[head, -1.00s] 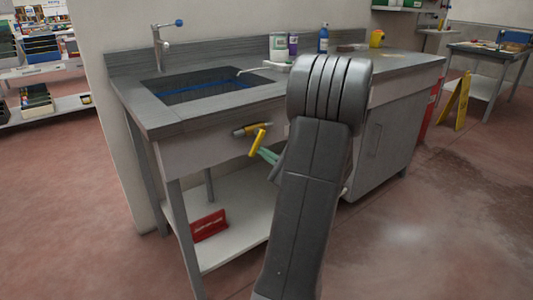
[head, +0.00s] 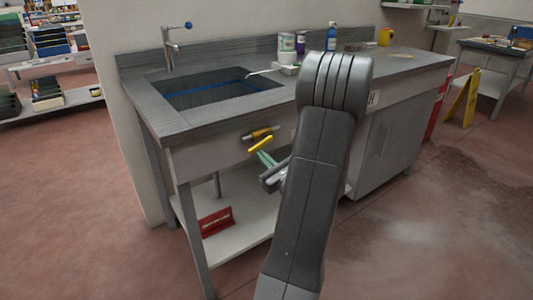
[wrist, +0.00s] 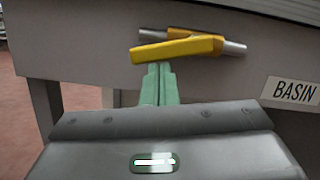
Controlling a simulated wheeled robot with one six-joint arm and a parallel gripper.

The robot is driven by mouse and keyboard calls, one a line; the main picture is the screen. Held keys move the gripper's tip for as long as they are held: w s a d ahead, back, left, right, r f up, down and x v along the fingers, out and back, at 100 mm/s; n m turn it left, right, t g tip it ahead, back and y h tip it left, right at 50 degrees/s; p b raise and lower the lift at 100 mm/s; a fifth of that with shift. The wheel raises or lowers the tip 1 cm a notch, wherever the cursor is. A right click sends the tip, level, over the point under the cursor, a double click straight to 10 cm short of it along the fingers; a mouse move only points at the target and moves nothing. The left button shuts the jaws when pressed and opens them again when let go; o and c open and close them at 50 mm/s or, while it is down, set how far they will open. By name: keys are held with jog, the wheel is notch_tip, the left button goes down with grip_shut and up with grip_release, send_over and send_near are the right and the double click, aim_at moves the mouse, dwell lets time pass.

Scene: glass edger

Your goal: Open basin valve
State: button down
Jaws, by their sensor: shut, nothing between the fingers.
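The basin valve sits on the front panel of the sink bench. Its short pipe body (head: 263,133) is yellow with a metal end, and its yellow lever (head: 261,145) lies just in front and below, slanting slightly. In the wrist view the lever (wrist: 178,48) runs nearly in line with the pipe (wrist: 235,46). My gripper (head: 264,157) has green fingers, shut and empty. In the wrist view the fingertips (wrist: 158,70) are right beneath the lever's left half, at or very near its lower edge; contact is not certain.
A BASIN label (wrist: 292,91) is on the panel right of the valve. The sink basin (head: 215,92) with a tap (head: 170,50) is above. A red sign (head: 216,221) stands on the lower shelf. Bottles and cans (head: 287,46) stand on the counter. Open floor lies in front.

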jog(key=shift+s+a+r+m+p, duration=0.3)
jog(key=shift+r+m+p, duration=0.15)
jog(key=shift+m, duration=0.45)
jog(key=shift+a+r, duration=0.1)
jog(key=s+d+f+b, duration=0.2)
jog(key=s+d+f, duration=0.4)
jog(key=s, duration=0.1)
jog(key=shift+s+f, duration=0.2)
jog(key=shift+s, duration=0.15)
jog(key=shift+a, duration=0.1)
dwell(0.6)
